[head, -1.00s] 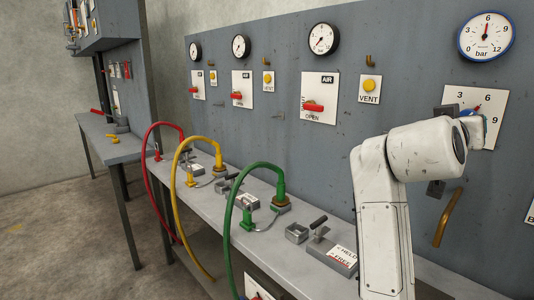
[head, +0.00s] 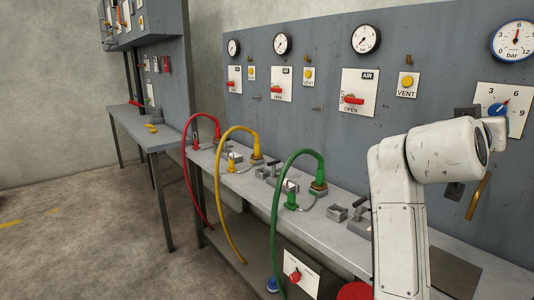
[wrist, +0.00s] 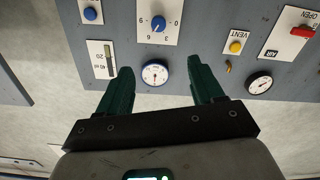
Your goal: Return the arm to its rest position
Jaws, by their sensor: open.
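My gripper (wrist: 162,90) shows in the wrist view with its two dark green fingers spread apart. It is open and nothing is between the fingers. Beyond it is the grey wall panel, which appears upside down, with a blue knob (wrist: 157,25) on a numbered plate and a round gauge (wrist: 155,73). In the head view my white arm is raised and bent at the right, in front of the panel. The blue knob (head: 498,108) shows just above the arm's end.
A grey bench (head: 237,182) runs along the panel (head: 330,120), with red (head: 187,170), yellow (head: 222,185) and green hoses (head: 277,215) arching over its front edge. A second bench (head: 150,142) stands at the back left. The floor at left (head: 90,240) is clear.

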